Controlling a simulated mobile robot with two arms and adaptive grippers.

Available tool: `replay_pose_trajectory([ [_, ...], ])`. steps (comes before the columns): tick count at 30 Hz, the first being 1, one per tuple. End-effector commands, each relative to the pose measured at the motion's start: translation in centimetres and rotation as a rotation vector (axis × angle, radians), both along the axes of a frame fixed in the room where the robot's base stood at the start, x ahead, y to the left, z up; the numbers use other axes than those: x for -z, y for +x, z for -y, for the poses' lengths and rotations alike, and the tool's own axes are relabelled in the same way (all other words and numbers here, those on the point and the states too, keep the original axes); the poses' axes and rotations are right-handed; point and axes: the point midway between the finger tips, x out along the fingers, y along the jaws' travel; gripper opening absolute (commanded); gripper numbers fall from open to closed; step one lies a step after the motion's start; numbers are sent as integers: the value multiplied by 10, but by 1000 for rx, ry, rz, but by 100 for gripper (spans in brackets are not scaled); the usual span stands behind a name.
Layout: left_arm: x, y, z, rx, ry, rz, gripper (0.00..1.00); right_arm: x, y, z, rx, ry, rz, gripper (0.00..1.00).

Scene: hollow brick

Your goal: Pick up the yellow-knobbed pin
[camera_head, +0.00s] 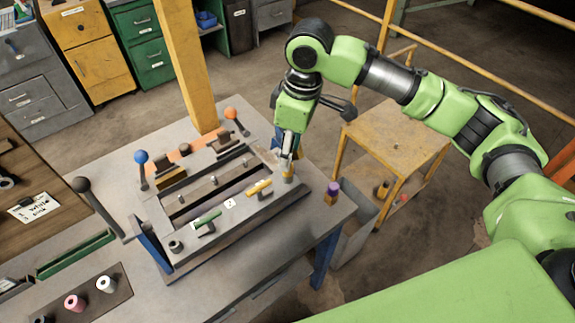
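The arm from the right is mine, and my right gripper (287,163) points down at the right end of the grey fixture (178,255) on the workbench. A small yellow piece (288,174) shows right beneath its fingertips; it may be the yellow-knobbed pin, but its shape is mostly hidden. I cannot tell whether the fingers touch it or are closed. A yellow T-shaped handle (259,187) lies on the fixture's front rail, left of the gripper. My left gripper is not in view.
A green handle (207,219) sits further left on the front rail. Knobbed levers in blue (141,157), orange (231,113) and black (81,185) stand up around the fixture. A purple-topped piece (332,190) stands at the bench's right edge. A yellow side table (397,140) is beyond.

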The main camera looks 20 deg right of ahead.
Motion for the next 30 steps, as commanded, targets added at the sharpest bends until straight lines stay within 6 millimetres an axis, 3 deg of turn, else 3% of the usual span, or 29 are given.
replay_pose_trajectory([
  [5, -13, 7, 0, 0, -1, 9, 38, 13, 0, 0, 0, -1, -3, 38],
  [12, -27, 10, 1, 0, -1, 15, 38, 48, 3, -4, 0, 0, -1, 38],
  [20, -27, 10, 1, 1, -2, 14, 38, 54, 3, -5, -1, 1, 1, 38],
  [21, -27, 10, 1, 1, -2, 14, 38, 54, 3, -5, -1, 1, 1, 36],
  [25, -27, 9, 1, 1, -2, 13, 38, 54, 3, -5, -1, 1, 1, 2],
  [30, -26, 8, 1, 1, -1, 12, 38, 53, 3, -5, -1, 1, 1, 0],
])
